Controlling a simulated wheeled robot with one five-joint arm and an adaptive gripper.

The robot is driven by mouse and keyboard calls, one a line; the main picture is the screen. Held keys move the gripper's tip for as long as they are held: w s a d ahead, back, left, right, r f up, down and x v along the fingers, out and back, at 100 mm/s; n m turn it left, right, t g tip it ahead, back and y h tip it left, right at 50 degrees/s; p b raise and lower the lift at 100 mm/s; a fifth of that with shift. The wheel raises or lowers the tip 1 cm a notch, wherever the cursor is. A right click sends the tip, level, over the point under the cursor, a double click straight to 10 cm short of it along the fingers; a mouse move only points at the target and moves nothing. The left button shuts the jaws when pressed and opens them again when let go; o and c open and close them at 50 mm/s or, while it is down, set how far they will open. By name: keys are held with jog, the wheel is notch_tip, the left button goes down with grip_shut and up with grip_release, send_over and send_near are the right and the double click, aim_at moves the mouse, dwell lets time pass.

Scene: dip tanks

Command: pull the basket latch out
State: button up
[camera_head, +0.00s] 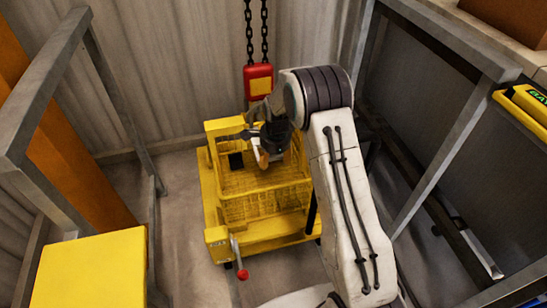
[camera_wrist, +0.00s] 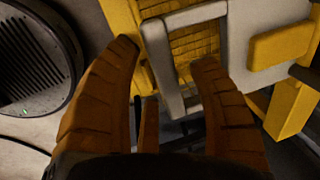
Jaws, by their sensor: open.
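A yellow wire basket (camera_head: 262,205) stands in the middle of the head view, and its yellow mesh (camera_wrist: 192,45) shows in the wrist view. My gripper (camera_head: 264,158) is over the basket's upper part. In the wrist view my gripper (camera_wrist: 166,55) has its two orange-brown fingers apart, with nothing clearly held between them. A pale grey bracket-like piece (camera_wrist: 160,52) lies beyond and between the fingertips; I cannot tell whether it is the latch or whether the fingers touch it. A grey lever with a red knob (camera_head: 242,274) is at the basket's lower front left.
A red hoist block (camera_head: 258,80) hangs on chains behind the basket. A grey frame (camera_head: 125,100) stands left and another (camera_head: 440,150) right. A yellow-topped box (camera_head: 92,270) is at lower left. Some bare floor shows left of the basket.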

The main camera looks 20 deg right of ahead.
grip_shut()
dwell(0.6)
